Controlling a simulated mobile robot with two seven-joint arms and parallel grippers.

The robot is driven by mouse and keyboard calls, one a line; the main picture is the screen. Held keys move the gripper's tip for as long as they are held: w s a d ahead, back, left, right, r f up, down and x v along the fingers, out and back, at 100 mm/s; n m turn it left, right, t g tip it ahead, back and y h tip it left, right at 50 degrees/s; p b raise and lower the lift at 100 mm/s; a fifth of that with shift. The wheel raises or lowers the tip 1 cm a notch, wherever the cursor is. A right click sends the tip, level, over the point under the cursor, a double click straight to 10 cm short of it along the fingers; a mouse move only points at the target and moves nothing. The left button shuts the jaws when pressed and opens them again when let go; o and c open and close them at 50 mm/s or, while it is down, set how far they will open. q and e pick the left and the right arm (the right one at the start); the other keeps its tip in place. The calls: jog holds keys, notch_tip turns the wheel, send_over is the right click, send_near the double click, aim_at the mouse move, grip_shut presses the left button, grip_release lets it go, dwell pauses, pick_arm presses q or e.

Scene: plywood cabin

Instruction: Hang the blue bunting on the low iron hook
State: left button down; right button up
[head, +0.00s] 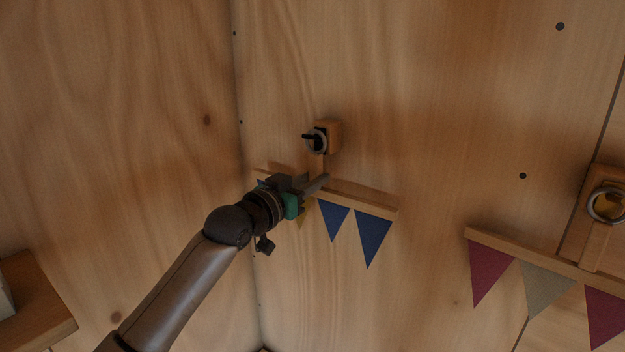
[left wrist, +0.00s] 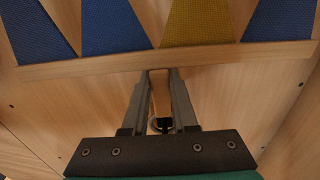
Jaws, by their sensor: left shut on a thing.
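The blue bunting is a wooden bar (head: 365,201) with blue pennants (head: 373,236) and a yellow one. A short wooden stem rises from the bar to a metal ring (head: 317,151). The low iron hook (head: 308,136) is dark and sits on a small wooden block (head: 333,136) on the wall. The ring is at the hook and overlaps it; I cannot tell whether it is around the hook or in front. My left gripper (head: 322,181) is shut on the stem, below the ring. The left wrist view shows the jaws (left wrist: 161,85) on either side of the stem (left wrist: 160,96).
Another bunting (head: 490,244) with red and beige pennants hangs at the right by a ring (head: 606,204) on a brass-coloured hook. A wooden shelf (head: 40,310) with a pale object juts out at the lower left. A wall corner is just left of the blue bunting.

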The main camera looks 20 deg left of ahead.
pick_arm(q)
jog(key=c, duration=0.6)
grip_release()
jog(key=shift+s, duration=0.1)
